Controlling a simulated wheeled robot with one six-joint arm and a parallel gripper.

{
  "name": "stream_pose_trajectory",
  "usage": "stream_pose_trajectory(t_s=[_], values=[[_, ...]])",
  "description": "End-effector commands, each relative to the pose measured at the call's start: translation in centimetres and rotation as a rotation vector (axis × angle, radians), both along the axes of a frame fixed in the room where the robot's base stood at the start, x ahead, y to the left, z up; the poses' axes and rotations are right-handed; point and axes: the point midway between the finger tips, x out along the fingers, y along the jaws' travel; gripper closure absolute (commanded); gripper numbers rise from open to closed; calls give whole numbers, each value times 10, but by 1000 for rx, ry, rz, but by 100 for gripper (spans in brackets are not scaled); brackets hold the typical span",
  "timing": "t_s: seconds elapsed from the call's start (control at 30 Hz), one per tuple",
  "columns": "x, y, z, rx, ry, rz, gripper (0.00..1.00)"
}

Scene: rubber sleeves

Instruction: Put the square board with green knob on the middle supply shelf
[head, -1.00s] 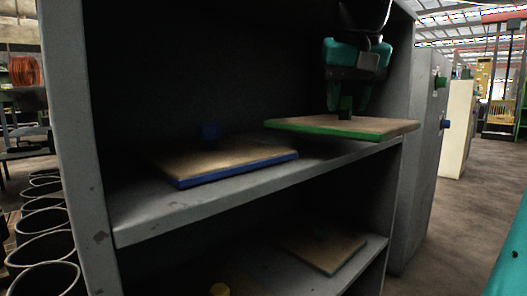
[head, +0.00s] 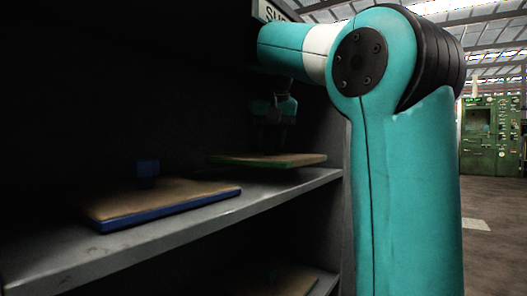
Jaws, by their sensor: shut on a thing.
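The square board with green edge (head: 268,161) is inside the shelving unit, at the right end of the middle supply shelf (head: 215,219). It looks level and very close to the shelf surface; I cannot tell if it touches. My gripper (head: 272,142) is above the board, dark and partly in shadow, shut on its green knob, which is hard to make out. A board with a blue edge (head: 165,204) and a blue knob (head: 148,169) lies on the same shelf to the left.
Another board (head: 285,281) lies dimly on the shelf below. The unit's right side wall stands close beside the green-edged board. A gap of bare shelf separates the two upper boards. My arm covers much of the right. A green machine (head: 490,137) stands far back.

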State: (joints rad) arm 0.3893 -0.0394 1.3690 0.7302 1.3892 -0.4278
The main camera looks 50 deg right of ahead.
Motion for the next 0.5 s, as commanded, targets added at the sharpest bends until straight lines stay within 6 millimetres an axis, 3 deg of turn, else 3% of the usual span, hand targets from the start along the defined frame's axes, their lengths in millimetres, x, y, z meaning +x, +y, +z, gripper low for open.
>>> stream_pose_trajectory(t_s=[0.47, 0.5], values=[[50, -43, 1, 1, 0, -2, 96], [48, -41, -11, -1, -2, 0, 96]])
